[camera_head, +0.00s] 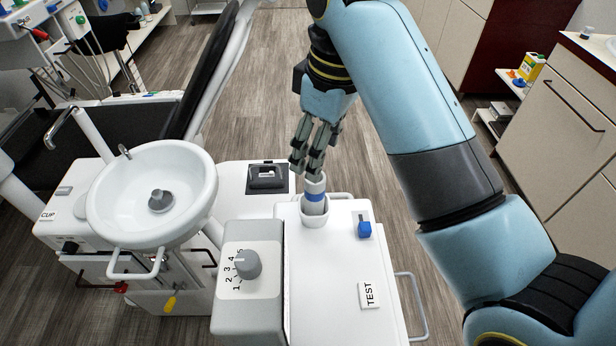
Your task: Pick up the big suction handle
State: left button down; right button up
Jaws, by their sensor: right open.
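The big suction handle (315,187) is a white cylinder with a blue band. It stands upright in a round white holder (314,218) on top of the white unit. My right gripper (307,168) comes down from above, open, with its fingers at the handle's top end, slightly to its left. The fingers partly cover the handle's top, so I cannot tell whether they touch it. My left gripper is not in view.
A blue switch (364,229) and a TEST label (369,294) are on the white unit (325,290). A grey dial (247,263) is on the left. A white basin (105,205) stands further left. Bare floor (265,80) lies behind.

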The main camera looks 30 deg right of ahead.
aim_at(315, 191)
notch_tip(315, 191, down, 3)
jog(key=shift+s+a+r, duration=0.1)
jog(key=shift+s+a, duration=0.05)
jog(key=shift+s+a+f, duration=0.1)
jog(key=shift+a+f, duration=0.2)
jog(key=shift+f, duration=0.6)
jog(key=shift+d+f, duration=0.1)
jog(key=shift+f, duration=0.25)
jog(key=f, duration=0.1)
jog(key=f+p, duration=0.1)
jog(key=f, duration=0.2)
jog(key=shift+w+d+f, duration=0.15)
jog(key=shift+w+f, duration=0.1)
jog(key=shift+w, duration=0.05)
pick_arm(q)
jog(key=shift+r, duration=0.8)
pick_arm(e)
jog(key=shift+f, duration=0.25)
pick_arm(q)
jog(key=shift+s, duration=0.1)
pick_arm(e)
grip_shut()
